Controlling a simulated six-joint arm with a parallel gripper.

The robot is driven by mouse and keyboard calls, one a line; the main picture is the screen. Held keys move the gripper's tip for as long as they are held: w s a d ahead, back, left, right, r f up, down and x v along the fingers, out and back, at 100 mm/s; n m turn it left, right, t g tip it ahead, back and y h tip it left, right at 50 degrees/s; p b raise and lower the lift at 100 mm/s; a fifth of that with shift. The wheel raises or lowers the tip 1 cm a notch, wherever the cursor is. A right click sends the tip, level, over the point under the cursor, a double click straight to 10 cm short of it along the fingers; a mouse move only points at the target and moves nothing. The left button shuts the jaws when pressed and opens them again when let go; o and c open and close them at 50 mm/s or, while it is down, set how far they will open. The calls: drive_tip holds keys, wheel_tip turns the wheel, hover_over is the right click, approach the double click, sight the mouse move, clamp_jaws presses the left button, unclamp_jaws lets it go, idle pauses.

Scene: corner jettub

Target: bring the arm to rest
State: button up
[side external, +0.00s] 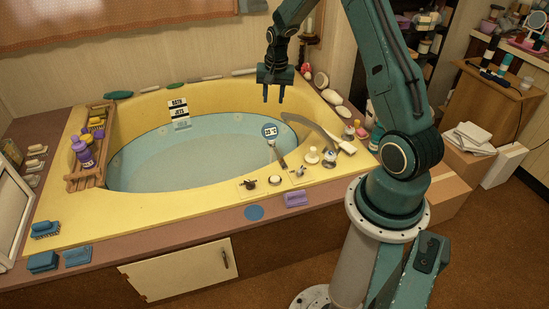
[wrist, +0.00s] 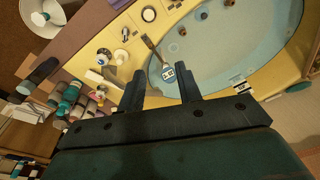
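My gripper (side external: 273,97) hangs above the far right part of the yellow corner tub (side external: 60,212), pointing down. Its two fingers are apart with nothing between them. In the wrist view my gripper (wrist: 161,86) also shows two separated fingers, with the tub rim and the water beyond them. The tub holds blue water (side external: 190,165). A round thermometer disc (side external: 269,131) shows at the water's right side and also in the wrist view (wrist: 168,74).
A wooden rack (side external: 85,180) with purple bottles stands on the tub's left rim. Taps, small jars and a purple block (side external: 295,198) line the front right. A black-and-white sign (side external: 178,112) stands at the back. A wooden cabinet (side external: 490,100) stands right. Air above the water is clear.

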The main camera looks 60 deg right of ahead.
drive_tip(key=s+a+r+n+t, duration=0.1)
drive_tip(key=s+a+r+n, duration=0.2)
drive_tip(key=a+r, duration=0.55)
drive_tip(key=s+a+r+n+t, duration=0.1)
drive_tip(key=s+a+r+n, duration=0.2)
drive_tip(key=a+r, duration=0.6)
drive_tip(key=s+a+r+n+t, duration=0.1)
drive_tip(key=s+a+r+n, duration=0.1)
drive_tip(key=s+a, duration=0.3)
drive_tip(key=s+a+r+n+t+y, duration=0.1)
drive_tip(key=s+a+r+n, duration=0.2)
drive_tip(key=s, duration=0.8)
drive_tip(key=a+n, duration=0.1)
drive_tip(key=a, duration=0.1)
drive_tip(key=shift+s+a+r+n, duration=0.25)
drive_tip(key=shift+s+a+n, duration=0.05)
drive_tip(key=shift+a+n, duration=0.1)
